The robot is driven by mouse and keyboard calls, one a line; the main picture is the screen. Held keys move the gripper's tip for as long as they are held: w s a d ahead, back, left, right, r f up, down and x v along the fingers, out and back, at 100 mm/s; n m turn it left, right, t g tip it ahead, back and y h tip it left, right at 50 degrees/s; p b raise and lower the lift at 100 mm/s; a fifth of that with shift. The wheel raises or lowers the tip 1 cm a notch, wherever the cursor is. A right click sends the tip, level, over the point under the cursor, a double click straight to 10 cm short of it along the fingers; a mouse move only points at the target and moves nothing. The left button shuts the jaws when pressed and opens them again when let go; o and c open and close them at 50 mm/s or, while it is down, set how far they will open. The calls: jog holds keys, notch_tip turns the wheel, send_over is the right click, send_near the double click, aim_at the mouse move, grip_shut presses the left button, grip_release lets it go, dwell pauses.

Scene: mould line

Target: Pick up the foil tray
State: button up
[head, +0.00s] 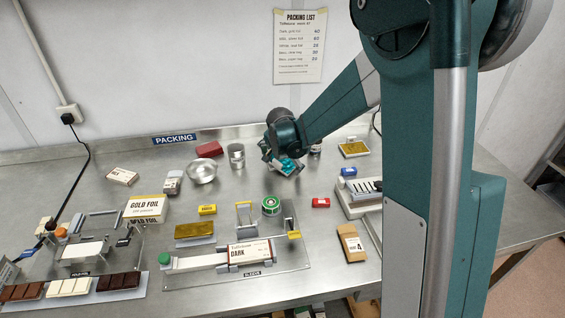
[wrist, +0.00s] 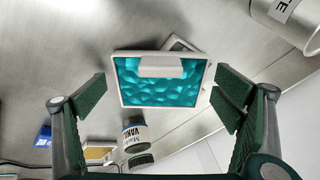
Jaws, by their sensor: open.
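A white-rimmed tray with a crinkled teal, foil-like surface (wrist: 150,92) lies below my gripper (wrist: 163,88) in the wrist view. A pale block (wrist: 160,67) sits at its upper edge. My gripper is open, its green-padded fingers to the left and right of the tray, with gaps on both sides. In the head view, my gripper (head: 279,160) is over the teal tray (head: 289,167) at the back middle of the bench, partly hiding it. A second pale tray with a gold sheet (head: 354,148) is further right. I cannot tell which one the task names.
A grey-edged object (wrist: 183,44) lies partly under or behind the teal tray. A jar (wrist: 135,133) stands close below it, and a metal cup (wrist: 290,20) is at upper right. A metal bowl (head: 201,171) and a can (head: 236,156) are to the left in the head view.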

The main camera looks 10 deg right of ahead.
aim_at(282, 161)
jog(key=c, duration=1.1)
jog(key=shift+r, duration=0.15)
notch_tip(282, 161, up, 10)
jog(key=p, duration=0.1)
jog(key=shift+p, duration=0.35)
